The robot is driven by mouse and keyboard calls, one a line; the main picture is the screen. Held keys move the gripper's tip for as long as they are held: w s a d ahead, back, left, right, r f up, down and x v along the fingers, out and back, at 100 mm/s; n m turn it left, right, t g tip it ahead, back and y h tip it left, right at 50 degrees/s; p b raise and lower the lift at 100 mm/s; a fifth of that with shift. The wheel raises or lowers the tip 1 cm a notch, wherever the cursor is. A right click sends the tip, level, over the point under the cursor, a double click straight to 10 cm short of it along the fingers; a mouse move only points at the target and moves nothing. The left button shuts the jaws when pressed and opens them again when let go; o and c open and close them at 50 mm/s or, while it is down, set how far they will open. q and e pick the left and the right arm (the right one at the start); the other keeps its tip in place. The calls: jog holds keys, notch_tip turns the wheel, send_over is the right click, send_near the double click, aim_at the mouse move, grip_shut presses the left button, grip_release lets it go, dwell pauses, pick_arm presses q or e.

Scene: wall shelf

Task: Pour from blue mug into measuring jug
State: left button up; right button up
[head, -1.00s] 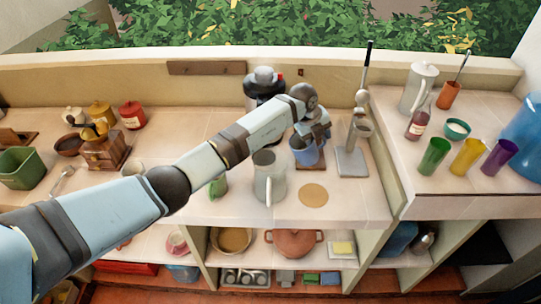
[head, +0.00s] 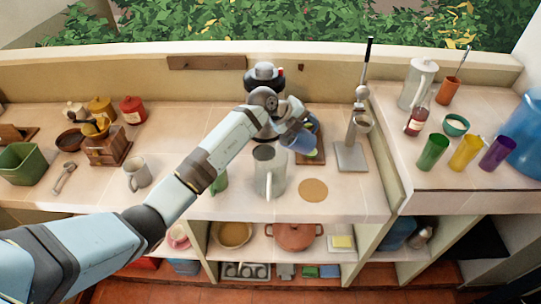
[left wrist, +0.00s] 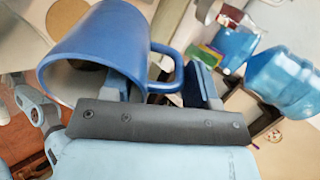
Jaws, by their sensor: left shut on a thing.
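The blue mug (head: 300,139) is in the air, tilted, above the back of the counter. My left gripper (head: 280,126) is shut on the mug's handle. In the left wrist view the blue mug (left wrist: 95,45) fills the upper left, and its handle passes between the fingers of the left gripper (left wrist: 165,85). The measuring jug (head: 270,175), clear grey with a handle, stands upright on the counter, in front and to the left of the mug, apart from it. The mug's contents are hidden. My right gripper is not in view.
A cork mat (head: 313,190) lies right of the jug. A grey mug (head: 138,173) and a green cup (head: 219,182) stand left of the jug.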

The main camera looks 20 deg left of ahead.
pick_arm(q)
jog(key=shift+s+t+h, duration=0.15)
jog(key=shift+t+h, duration=0.15)
jog(key=shift+h, duration=0.1)
jog(key=shift+s+a+r+t+h, duration=0.1)
jog(key=shift+a+r+t+h, duration=0.05)
jog(key=shift+a+t+h, duration=0.2)
jog(key=shift+s+r+h, duration=0.15)
jog(key=shift+r+h, duration=0.1)
jog(key=shift+s+a+r+t+h, duration=0.15)
jog(key=shift+a+r+t+h, duration=0.05)
jog(key=shift+a+t+h, duration=0.2)
jog(key=shift+s+r+t, duration=0.15)
jog(key=shift+t, duration=0.1)
